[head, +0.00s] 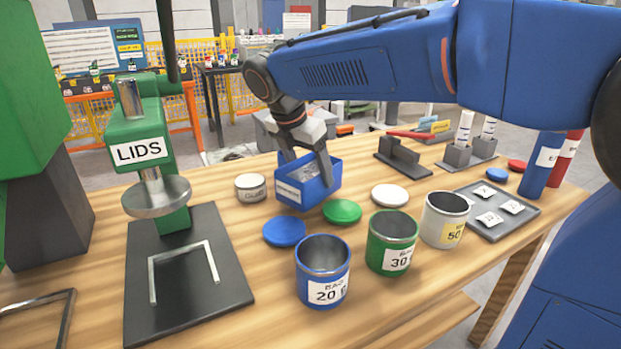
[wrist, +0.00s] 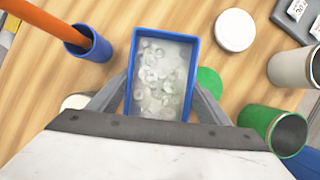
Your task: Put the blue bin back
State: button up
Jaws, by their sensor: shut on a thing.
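The blue bin (head: 291,192) is a small open rectangular box with a white label on its front, at the middle of the wooden table in the head view. In the wrist view the blue bin (wrist: 133,72) holds many small pale ring-like parts. My gripper (head: 307,165) reaches down over it from above, with a finger on either side. In the wrist view my gripper (wrist: 160,100) is shut on the bin's two long sides. I cannot tell whether the bin's bottom touches the table.
Blue (head: 323,270), green (head: 392,242) and white (head: 444,219) cans stand in front and to the right. Blue (head: 284,232), green (head: 342,211) and white (head: 390,195) lids lie nearby. A small tin (head: 250,187) is just left. The green LIDS press (head: 140,150) stands further left.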

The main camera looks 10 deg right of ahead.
jog(key=shift+f, duration=1.2)
jog(key=shift+f, duration=0.1)
jog(key=o, duration=1.8)
